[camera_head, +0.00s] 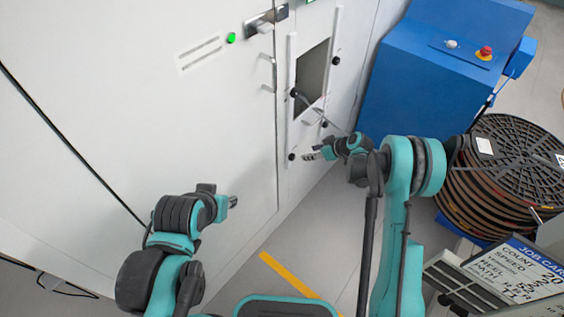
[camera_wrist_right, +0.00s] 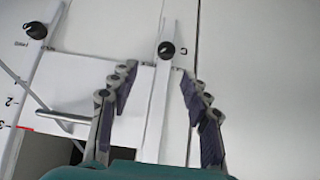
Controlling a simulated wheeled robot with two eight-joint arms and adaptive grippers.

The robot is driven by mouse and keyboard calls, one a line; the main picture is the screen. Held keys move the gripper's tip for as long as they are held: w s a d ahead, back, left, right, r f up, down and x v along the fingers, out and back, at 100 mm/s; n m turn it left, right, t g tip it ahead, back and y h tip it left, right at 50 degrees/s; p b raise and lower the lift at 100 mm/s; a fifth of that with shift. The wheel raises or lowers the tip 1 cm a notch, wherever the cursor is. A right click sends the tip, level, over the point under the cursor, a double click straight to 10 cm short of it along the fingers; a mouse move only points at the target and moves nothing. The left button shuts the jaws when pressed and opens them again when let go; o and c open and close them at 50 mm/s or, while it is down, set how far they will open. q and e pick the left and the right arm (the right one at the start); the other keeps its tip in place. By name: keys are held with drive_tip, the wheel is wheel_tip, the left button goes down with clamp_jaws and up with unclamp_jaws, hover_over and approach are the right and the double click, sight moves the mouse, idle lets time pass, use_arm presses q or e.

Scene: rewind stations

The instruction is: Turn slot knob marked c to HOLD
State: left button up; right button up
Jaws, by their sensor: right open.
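The slot knob marked C (camera_wrist_right: 167,49) is a round black knob with a light pointer, on a white slotted strip in the right wrist view. A letter C is printed beside it. In the head view it appears to be the lower left black knob (camera_head: 291,157) on the wall panel. My right gripper (camera_head: 312,155) is close to it, open and empty. In the right wrist view the open fingers (camera_wrist_right: 157,76) straddle the strip, with the knob beyond their tips. The knob's HOLD mark is not readable. My left gripper (camera_head: 233,201) is away from the panel; its jaw state is unclear.
Another black knob (camera_wrist_right: 36,30) sits on the neighbouring strip, with a metal rod beside it. The panel has a dark opening (camera_head: 312,72) and a door handle (camera_head: 269,73). A blue cabinet (camera_head: 420,85) and a cable reel (camera_head: 510,170) stand to the right.

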sight(294, 158)
drive_tip(key=shift+n, duration=0.3)
drive_tip(key=b+x, duration=0.1)
drive_tip(key=x, duration=0.2)
drive_tip(key=b+x, duration=0.1)
drive_tip(key=x, duration=0.3)
drive_tip(key=s+b+x, duration=0.1)
drive_tip(key=x, duration=0.2)
drive_tip(key=shift+a+f, duration=0.3)
drive_tip(key=shift+f, duration=0.2)
use_arm(q)
drive_tip(key=f, duration=0.3)
drive_tip(key=shift+s+a, duration=0.3)
drive_tip(key=shift+a, duration=0.05)
use_arm(e)
clamp_jaws()
